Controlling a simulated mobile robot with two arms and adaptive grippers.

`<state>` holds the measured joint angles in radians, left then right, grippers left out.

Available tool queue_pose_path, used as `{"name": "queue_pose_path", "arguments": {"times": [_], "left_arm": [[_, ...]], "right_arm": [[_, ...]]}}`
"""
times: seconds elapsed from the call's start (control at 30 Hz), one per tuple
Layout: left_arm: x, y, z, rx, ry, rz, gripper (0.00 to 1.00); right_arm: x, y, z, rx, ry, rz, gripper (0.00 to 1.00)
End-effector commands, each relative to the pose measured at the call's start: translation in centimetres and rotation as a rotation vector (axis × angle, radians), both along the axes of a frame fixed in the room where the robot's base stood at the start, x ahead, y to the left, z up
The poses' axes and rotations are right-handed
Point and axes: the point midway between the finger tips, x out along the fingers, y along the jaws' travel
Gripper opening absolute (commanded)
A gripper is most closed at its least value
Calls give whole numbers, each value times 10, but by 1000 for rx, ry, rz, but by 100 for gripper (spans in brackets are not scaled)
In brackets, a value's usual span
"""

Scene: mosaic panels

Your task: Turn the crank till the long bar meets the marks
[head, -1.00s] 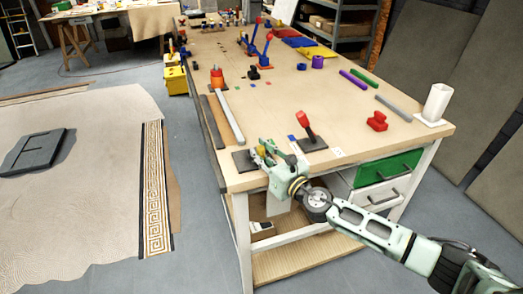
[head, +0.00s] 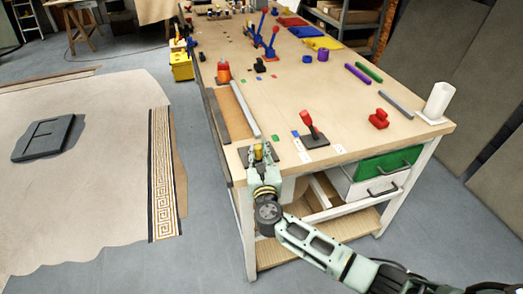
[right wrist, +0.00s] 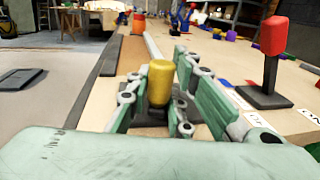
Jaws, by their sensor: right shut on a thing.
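The crank's yellow knob (head: 258,150) stands on a dark plate at the table's near left corner; it also shows in the right wrist view (right wrist: 160,84). My right gripper (head: 261,160) is shut on this knob, with its green fingers on both sides of it in the right wrist view (right wrist: 158,95). The crank's arm is mostly hidden by the gripper. The long grey bar (head: 244,108) runs away from the crank along the table's left side. Small green (head: 275,137) and blue (head: 295,134) patches lie right of the bar; which are its marks I cannot tell. My left gripper is not in view.
A red-handled lever (head: 310,126) stands on a dark plate right of the crank. An orange-red cylinder (head: 223,72) is beyond the bar. A dark strip (head: 217,118) and brown panel (head: 233,112) lie left of the bar.

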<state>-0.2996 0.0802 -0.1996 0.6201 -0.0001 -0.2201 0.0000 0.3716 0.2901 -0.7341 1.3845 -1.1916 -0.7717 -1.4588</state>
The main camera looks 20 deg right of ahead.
Motion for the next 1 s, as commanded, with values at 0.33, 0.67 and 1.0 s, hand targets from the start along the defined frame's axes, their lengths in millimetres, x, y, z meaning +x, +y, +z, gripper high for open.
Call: {"name": "queue_pose_path", "arguments": {"times": [0.33, 0.67, 1.0], "left_arm": [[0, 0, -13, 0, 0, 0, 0], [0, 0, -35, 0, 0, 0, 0], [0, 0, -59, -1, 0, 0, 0]], "right_arm": [[3, 18, -5, 11, 5, -174, 0], [9, 24, -5, 8, 2, -345, 0], [14, 28, -3, 8, 0, -483, 0]]}}
